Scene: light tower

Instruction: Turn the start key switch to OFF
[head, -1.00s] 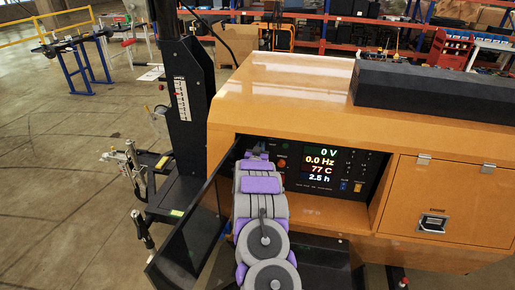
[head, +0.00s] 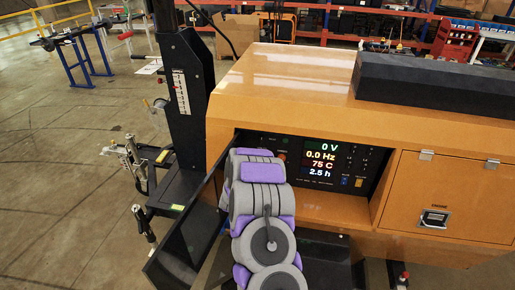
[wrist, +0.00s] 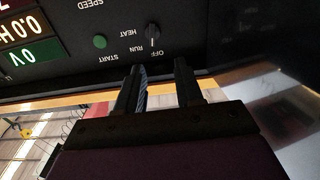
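The start key switch (wrist: 153,32) is a small dark knob on the black control panel, seen upside down in the wrist view. OFF, RUN and HEAT are printed around it. A light mark on it appears to point toward OFF, but it is small. My gripper (wrist: 160,72) has its two dark fingers apart, with nothing between them. The fingertips are below the switch in the wrist view and appear clear of it. In the head view my arm hides the gripper and the switch; the panel's display (head: 321,158) reads 0 V and 0.0 Hz.
A green button (wrist: 100,41) is beside the switch. The panel sits recessed in the orange housing (head: 265,95), with an open dark door (head: 185,235) at left. A closed latched compartment (head: 432,195) is at right. The dark mast (head: 184,90) stands left.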

